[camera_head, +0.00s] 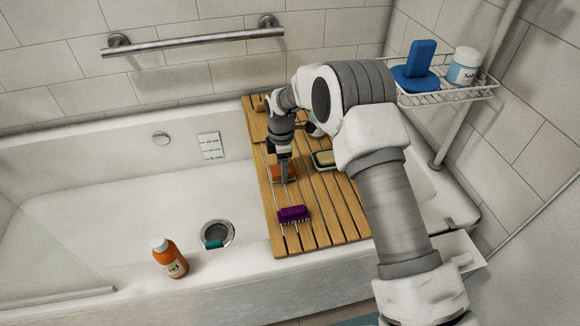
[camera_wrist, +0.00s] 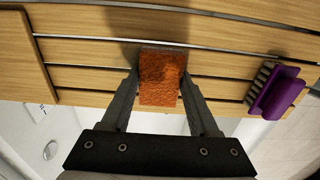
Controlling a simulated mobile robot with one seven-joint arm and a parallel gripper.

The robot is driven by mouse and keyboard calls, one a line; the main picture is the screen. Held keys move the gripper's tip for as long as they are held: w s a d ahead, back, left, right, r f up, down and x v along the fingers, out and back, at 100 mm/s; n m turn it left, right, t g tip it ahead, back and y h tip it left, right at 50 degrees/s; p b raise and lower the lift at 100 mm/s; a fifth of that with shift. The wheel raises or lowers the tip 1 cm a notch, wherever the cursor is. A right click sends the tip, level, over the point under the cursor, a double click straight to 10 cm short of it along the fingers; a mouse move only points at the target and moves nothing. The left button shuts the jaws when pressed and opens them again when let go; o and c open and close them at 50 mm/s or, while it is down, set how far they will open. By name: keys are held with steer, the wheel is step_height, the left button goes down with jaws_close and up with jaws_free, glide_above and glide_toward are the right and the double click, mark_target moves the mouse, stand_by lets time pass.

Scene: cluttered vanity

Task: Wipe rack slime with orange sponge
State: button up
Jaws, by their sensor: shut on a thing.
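The orange sponge (camera_wrist: 160,72) is between the two fingers of my gripper (camera_wrist: 161,92) in the wrist view. My gripper is shut on it, with a finger against each side. In the head view, the sponge (camera_head: 277,173) shows partly behind my gripper (camera_head: 285,174), low over the slatted wooden rack (camera_head: 334,222) that lies across the bathtub. The sponge's far end is close to the slats; I cannot tell whether it touches them. I can make out no slime on the rack in either view; my arm and gripper hide part of it.
A purple brush (camera_head: 293,214) lies on the rack's near part, and a green-and-cream sponge (camera_head: 324,159) lies right of my gripper. An orange bottle (camera_head: 170,260) stands on the tub's front rim. A wire shelf (camera_head: 448,95) holds a blue object (camera_head: 416,68) and a jar (camera_head: 464,68).

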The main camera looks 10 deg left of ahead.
mark_target(270, 178)
steer(key=shift+s+a+f, duration=0.1)
steer(key=shift+s+a, duration=0.3)
steer(key=shift+a, duration=0.5)
steer(key=shift+s+a, duration=0.4)
steer(key=shift+a, duration=0.45)
steer(key=shift+r+p, duration=1.9)
steer(key=shift+r, duration=1.1)
step_height(270, 178, up, 3)
steer(key=shift+p, duration=1)
steer(key=shift+w, duration=0.1)
